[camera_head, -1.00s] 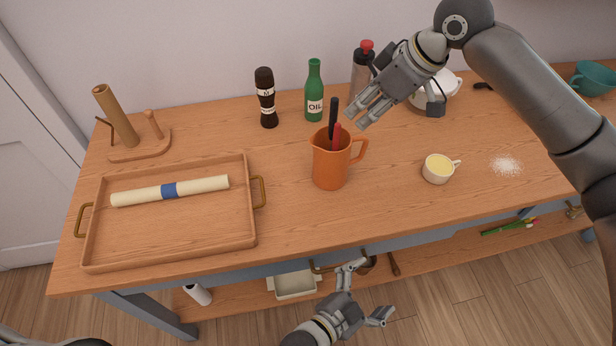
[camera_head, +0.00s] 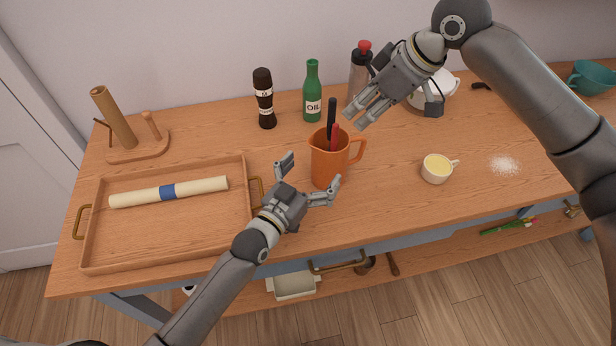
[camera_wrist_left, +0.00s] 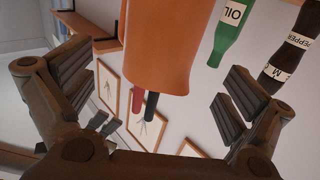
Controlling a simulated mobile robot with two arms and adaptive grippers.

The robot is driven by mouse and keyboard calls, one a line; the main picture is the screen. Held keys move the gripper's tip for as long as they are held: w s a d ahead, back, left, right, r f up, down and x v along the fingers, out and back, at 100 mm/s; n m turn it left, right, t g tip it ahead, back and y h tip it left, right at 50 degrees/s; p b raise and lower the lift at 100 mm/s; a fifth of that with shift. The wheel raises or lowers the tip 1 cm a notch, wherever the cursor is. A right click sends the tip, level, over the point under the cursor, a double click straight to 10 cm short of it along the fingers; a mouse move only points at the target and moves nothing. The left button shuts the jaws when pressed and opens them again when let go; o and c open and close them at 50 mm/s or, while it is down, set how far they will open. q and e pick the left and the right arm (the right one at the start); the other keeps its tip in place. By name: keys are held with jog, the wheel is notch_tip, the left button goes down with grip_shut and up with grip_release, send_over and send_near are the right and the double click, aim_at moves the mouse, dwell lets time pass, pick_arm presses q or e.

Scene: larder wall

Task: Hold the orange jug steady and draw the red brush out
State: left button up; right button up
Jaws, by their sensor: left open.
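The orange jug (camera_head: 325,165) stands upright on the wooden counter, its handle to the right. The red brush (camera_head: 335,137) stands in it beside a black-handled tool (camera_head: 331,112); their lower parts are hidden inside. My left gripper (camera_head: 310,176) is open at the jug's front left, fingers spread towards it, not closed on it. In the left wrist view the jug (camera_wrist_left: 158,45) appears upside down between the open fingers, with the red handle (camera_wrist_left: 138,100) showing. My right gripper (camera_head: 394,112) is open and empty, above and right of the jug.
A wooden tray (camera_head: 165,232) with a rolled-up cloth lies left. A pepper mill (camera_head: 265,100), oil bottle (camera_head: 313,92) and red-topped flask (camera_head: 359,75) stand behind the jug. A small cup (camera_head: 436,169) stands right, near spilt white powder (camera_head: 504,165).

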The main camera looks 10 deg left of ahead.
pick_arm(q)
jog(key=x, duration=0.8)
jog(key=shift+w+d, duration=0.1)
jog(key=shift+w, duration=0.1)
jog(key=shift+c, duration=0.4)
